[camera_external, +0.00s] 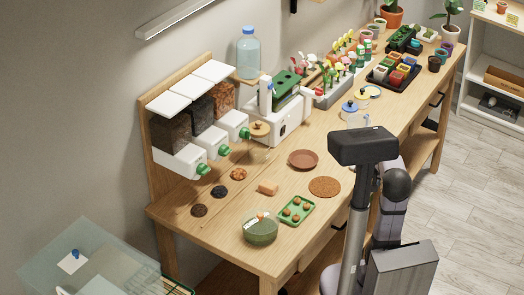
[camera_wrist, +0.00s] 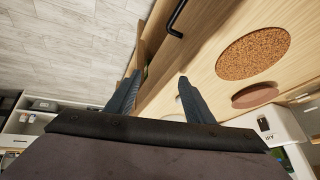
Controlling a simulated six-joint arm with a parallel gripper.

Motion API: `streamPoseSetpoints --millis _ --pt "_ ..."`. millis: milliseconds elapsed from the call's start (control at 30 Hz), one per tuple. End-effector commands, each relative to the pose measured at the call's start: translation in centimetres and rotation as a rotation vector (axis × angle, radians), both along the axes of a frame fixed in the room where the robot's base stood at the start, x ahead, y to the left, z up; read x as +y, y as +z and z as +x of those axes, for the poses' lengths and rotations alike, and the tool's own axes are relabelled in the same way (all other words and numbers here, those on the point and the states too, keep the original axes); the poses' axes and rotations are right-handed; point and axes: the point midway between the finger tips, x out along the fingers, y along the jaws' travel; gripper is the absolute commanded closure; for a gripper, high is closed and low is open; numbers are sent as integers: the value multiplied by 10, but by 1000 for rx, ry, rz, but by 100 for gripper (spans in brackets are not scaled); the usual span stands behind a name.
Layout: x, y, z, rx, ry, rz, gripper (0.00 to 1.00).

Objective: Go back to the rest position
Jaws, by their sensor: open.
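My gripper (camera_wrist: 159,76) shows in the wrist view with its two dark fingers spread apart and nothing between them. Its tips are over the front edge of the wooden bench (camera_wrist: 205,62), beside the floor. In the outside view my arm stands at the front right of the bench, folded close to my column, and I cannot make out the fingers there. A round cork mat (camera_external: 324,187) lies on the bench near my arm and also shows in the wrist view (camera_wrist: 252,53). A terracotta saucer (camera_external: 303,159) lies behind it.
A green tray with round brown items (camera_external: 296,210), a glass bowl (camera_external: 260,230) and a tan block (camera_external: 268,188) stand at the bench's near end. A black drawer handle (camera_wrist: 175,18) sticks out at the front. Dispensers and a white machine line the back. Floor (camera_external: 480,180) at right is clear.

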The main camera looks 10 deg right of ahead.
Motion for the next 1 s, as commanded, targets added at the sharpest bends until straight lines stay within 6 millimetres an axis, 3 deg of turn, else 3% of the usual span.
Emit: streamPoseSetpoints --millis 67,133,467,667,800,833,1000 --pt "-11 -4 -9 31 -25 7 52" --pt "-11 -20 -16 62 -11 2 52" --pt "33 -53 -64 244 169 -7 52" --pt "63 -80 -118 411 333 -16 52" --pt "85 -94 -177 573 499 -25 52" --pt "83 -77 -170 556 484 -26 52" --pt "82 -35 -169 550 477 -24 52"
